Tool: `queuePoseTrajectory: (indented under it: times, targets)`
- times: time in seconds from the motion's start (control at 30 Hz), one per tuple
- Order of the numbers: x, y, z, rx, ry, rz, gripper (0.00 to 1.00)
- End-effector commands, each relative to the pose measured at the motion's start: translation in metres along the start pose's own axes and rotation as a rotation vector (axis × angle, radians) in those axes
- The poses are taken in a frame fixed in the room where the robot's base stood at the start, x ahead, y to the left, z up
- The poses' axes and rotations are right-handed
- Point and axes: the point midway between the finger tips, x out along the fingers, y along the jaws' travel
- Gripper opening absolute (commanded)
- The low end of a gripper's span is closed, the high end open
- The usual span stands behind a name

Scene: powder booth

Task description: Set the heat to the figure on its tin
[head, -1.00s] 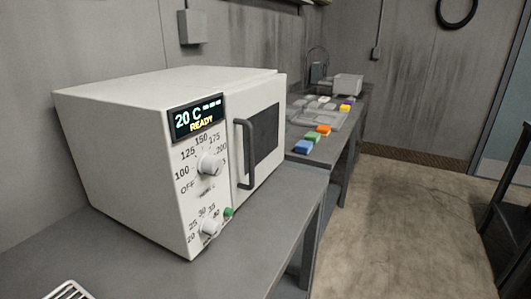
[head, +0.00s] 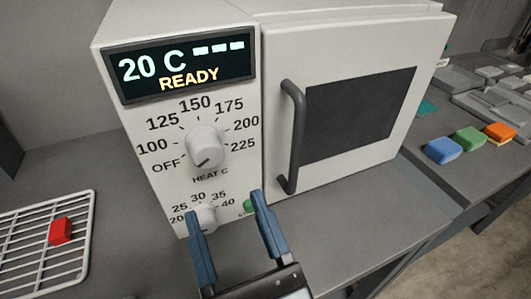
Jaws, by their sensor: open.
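The white oven (head: 280,185) stands on the grey bench, its door shut. Its display (head: 181,66) reads "20 C", dashes and "READY". The heat knob (head: 205,148) is white, marked OFF and 100 to 225; its dark pointer line aims to the lower left, near OFF. A lower knob (head: 206,217), marked 20 to 40, is partly hidden behind my gripper, as is a green button (head: 249,206). My gripper (head: 225,206) is open and empty in front of the lower knob, below the heat knob. No tin with a figure can be made out.
A white wire rack (head: 88,215) with a red block (head: 60,231) lies at the left. The door's dark handle (head: 293,138) sticks out right of the knobs. Blue (head: 444,150), green (head: 470,139) and orange (head: 499,131) blocks lie on the right bench, near grey trays (head: 500,103).

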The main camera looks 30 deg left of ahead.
Motion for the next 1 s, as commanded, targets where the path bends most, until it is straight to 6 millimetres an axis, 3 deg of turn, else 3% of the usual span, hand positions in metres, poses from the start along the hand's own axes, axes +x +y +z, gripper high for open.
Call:
queuePoseTrajectory:
  times: [0.5, 0.87, 1.0]
  targets:
    - [0.068, -0.001, 0.002, 0.002, 0.001, -0.002, 0.65]
    - [0.073, -0.001, 0.0, 0.004, 0.001, -0.002, 0.65]
    - [0.073, -0.001, 0.0, 0.004, 0.001, -0.002, 0.54]
